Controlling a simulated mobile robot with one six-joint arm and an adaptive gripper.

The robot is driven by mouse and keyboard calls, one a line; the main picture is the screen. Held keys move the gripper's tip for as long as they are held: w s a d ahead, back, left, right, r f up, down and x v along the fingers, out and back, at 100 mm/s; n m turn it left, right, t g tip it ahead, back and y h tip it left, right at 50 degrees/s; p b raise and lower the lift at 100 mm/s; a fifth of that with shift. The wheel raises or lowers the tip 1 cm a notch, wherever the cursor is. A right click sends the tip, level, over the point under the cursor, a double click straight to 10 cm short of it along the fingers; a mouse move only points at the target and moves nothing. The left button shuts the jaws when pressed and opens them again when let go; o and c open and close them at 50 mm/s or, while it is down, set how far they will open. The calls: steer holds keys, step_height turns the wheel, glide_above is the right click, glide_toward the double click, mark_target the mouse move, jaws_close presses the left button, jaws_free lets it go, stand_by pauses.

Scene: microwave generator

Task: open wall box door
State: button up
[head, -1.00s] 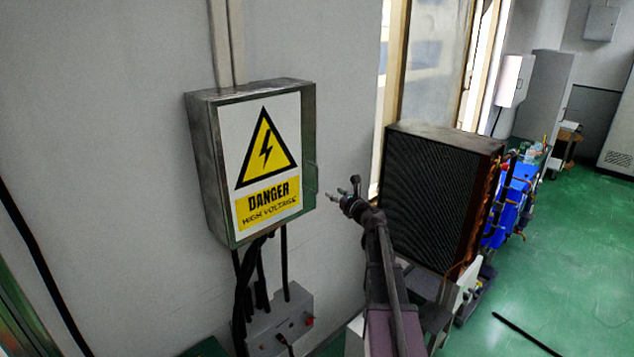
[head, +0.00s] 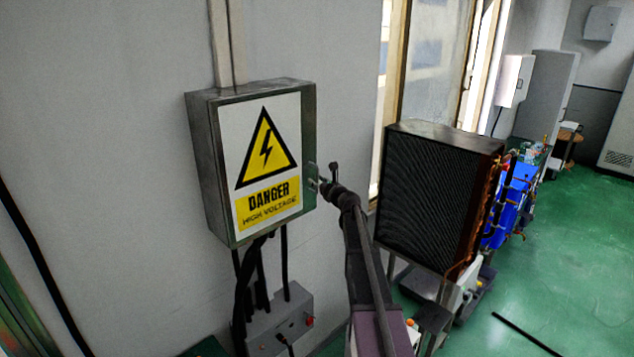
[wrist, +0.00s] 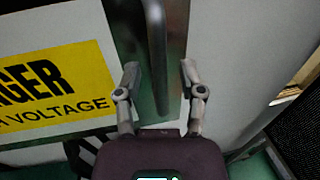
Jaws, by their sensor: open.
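The wall box (head: 205,160) is a metal cabinet on the grey wall, its door shut, with a yellow and white danger sign (head: 267,165) on the front. The door handle (wrist: 157,60) is a vertical metal bar near the door's right edge. My gripper (head: 316,180) is at the right edge of the door. In the wrist view my gripper (wrist: 159,80) is open, with one finger on each side of the handle's lower part. I see gaps between the fingers and the bar. In the head view the fingers largely hide the handle.
Black cables (head: 248,285) run from the box down to a small grey box (head: 285,325) with a red button. A large black-finned unit (head: 435,195) stands to the right of my arm. Green floor (head: 570,260) is open at the far right.

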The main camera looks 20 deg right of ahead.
jaws_close()
steer(key=shift+s, duration=0.1)
